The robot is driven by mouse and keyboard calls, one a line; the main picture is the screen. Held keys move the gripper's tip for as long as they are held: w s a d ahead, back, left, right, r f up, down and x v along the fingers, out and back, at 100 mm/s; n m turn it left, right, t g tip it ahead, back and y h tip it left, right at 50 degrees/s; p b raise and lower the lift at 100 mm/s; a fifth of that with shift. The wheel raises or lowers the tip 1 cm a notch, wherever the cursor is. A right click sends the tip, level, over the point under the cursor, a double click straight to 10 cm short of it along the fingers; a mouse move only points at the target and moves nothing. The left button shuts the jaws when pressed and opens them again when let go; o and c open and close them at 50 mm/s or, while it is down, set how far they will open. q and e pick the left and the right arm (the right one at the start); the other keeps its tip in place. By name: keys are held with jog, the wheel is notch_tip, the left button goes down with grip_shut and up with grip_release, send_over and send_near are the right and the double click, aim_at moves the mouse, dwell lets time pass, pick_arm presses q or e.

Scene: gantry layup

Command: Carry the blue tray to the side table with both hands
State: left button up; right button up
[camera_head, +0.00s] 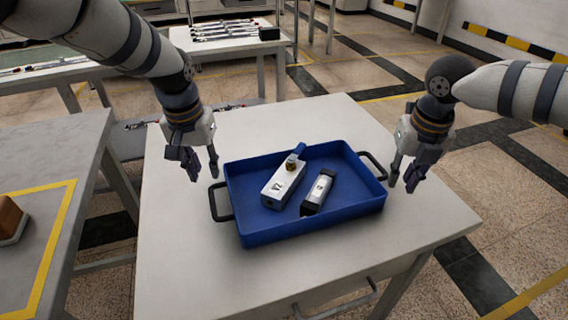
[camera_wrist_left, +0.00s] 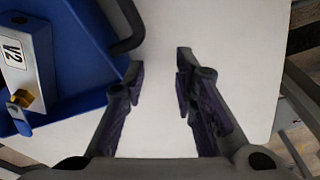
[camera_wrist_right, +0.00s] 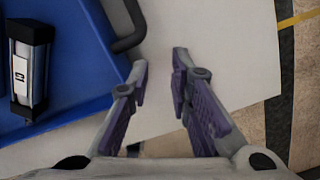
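The blue tray (camera_head: 310,226) sits on a white table (camera_head: 190,270) with a black handle at each short end. It holds a white block marked V2 (camera_head: 283,186) and a smaller white block with dark ends (camera_head: 318,192). My left gripper (camera_head: 202,172) is open and empty above the table, near the tray's left handle (camera_head: 220,203); that handle also shows in the left wrist view (camera_wrist_left: 126,28). My right gripper (camera_head: 402,182) is open and empty near the right handle (camera_head: 375,166), which also shows in the right wrist view (camera_wrist_right: 128,25). Neither gripper is around a handle.
A grey table with a yellow taped outline (camera_head: 62,225) stands at the left, with a brown object (camera_head: 10,217) on it. Another table (camera_head: 215,45) at the back carries several rods. A drawer handle (camera_head: 335,303) juts from the white table's front. Floor is free at the right.

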jog(key=shift+d, duration=0.1)
dwell(0.3)
pick_arm(q)
notch_tip(320, 180, up, 12)
jog(key=s, duration=0.1)
jog(key=shift+s, duration=0.35)
pick_arm(e)
notch_tip(320, 180, up, 12)
jog(key=s, duration=0.1)
jog(key=shift+s, duration=0.35)
pick_arm(q)
jog(key=shift+f, duration=0.1)
pick_arm(e)
jog(key=shift+f, duration=0.1)
